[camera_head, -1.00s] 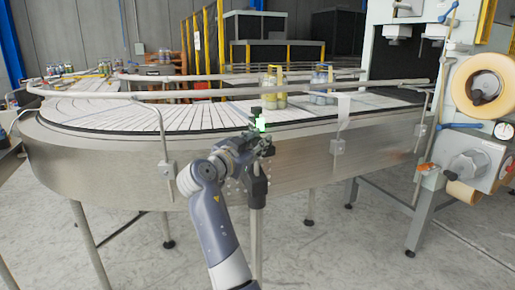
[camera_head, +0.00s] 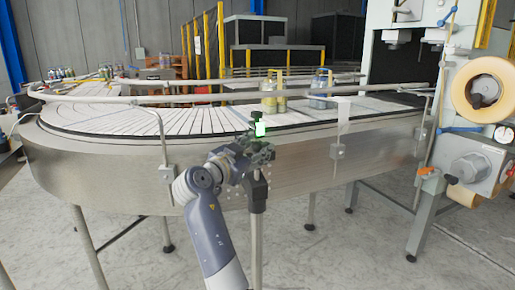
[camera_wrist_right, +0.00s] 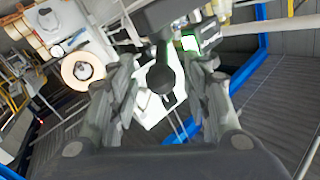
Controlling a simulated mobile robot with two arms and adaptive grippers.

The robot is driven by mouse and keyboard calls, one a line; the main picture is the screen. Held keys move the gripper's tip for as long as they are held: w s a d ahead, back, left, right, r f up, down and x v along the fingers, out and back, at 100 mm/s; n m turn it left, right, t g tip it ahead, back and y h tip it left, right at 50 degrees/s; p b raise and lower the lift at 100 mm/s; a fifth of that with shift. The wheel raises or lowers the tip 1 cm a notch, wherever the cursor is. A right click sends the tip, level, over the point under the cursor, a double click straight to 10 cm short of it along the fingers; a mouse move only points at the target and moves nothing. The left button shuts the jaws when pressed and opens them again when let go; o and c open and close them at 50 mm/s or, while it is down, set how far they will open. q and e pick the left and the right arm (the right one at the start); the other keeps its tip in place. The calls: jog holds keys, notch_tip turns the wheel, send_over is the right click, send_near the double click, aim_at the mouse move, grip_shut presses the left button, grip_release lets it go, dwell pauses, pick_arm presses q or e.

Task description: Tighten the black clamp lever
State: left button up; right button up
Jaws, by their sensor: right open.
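My right gripper (camera_head: 262,152) is beside the conveyor's near side wall, at a black clamp bracket on a post. In the right wrist view the right gripper's fingers (camera_wrist_right: 165,85) are spread apart. A round black knob (camera_wrist_right: 160,78), likely the end of the black clamp lever, shows between them; I cannot tell whether the fingers touch it. In the head view the lever is hard to tell from the dark gripper and bracket. A small sensor with a green light (camera_head: 260,129) sits just above the gripper and also shows in the wrist view (camera_wrist_right: 189,43). My left gripper is not in view.
The curved conveyor (camera_head: 100,160) with its guard rail lies right behind the gripper. Bottles (camera_head: 274,98) stand on the belt behind the sensor. A machine with a tape roll (camera_head: 482,88) stands at the right. The floor in front is clear.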

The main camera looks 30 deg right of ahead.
jog(key=v, duration=0.6)
jog(key=shift+a, duration=0.2)
